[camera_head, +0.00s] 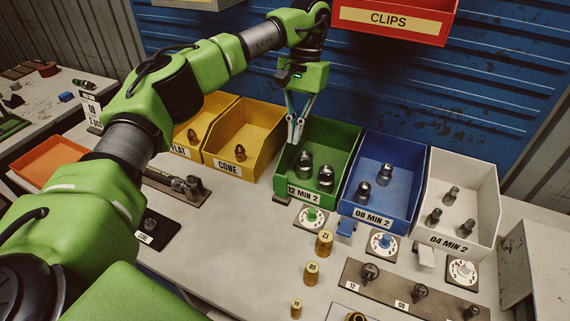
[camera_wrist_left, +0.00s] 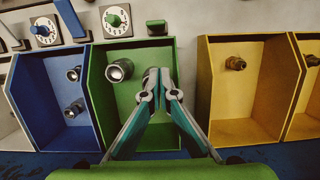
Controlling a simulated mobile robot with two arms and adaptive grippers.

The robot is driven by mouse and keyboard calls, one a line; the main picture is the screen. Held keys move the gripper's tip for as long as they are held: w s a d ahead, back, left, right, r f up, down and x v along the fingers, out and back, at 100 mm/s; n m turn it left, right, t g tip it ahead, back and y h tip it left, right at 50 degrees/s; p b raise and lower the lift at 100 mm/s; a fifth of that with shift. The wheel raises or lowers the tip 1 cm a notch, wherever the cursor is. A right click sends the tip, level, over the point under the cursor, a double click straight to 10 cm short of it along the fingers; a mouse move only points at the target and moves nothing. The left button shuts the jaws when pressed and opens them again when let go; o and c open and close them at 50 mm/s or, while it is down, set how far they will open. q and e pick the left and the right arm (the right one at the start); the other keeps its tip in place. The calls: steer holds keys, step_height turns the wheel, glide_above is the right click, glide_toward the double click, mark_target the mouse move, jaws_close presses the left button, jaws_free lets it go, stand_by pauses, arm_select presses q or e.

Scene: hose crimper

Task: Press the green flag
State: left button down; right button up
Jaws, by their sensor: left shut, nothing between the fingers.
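The green flag (camera_wrist_left: 156,26) is a small green tab at the front edge of the green bin (camera_wrist_left: 152,52), beside the green dial (camera_wrist_left: 117,20) in the left wrist view. In the head view I cannot make the flag out clearly; the green dial (camera_head: 312,215) shows in front of the green bin (camera_head: 330,133). My left gripper (camera_head: 297,140) is shut and empty, pointing down above the left part of that bin. In the wrist view its fingertips (camera_wrist_left: 160,82) meet over the bin, apart from the flag, and partly cover one metal fitting. My right gripper is not in view.
Yellow bins (camera_head: 247,130) stand left of the green bin, with a blue bin (camera_head: 385,180) and a white bin (camera_head: 465,195) to its right. Brass pieces (camera_head: 324,241) stand in front. A red CLIPS bin (camera_head: 395,18) hangs above.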

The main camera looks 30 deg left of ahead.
mark_target(281, 186)
arm_select(q)
steer(key=x, duration=0.2)
steer(key=p+x, duration=0.1)
steer(key=x, duration=0.1)
steer(key=p+x, duration=0.1)
steer(key=x, duration=0.1)
steer(key=shift+s+a+f, duration=0.1)
steer(key=shift+s, duration=0.3)
steer(key=s+p, duration=0.1)
steer(key=s, duration=0.1)
steer(key=shift+s, duration=0.25)
steer(key=shift+s+f, duration=0.15)
steer(key=shift+s, duration=0.25)
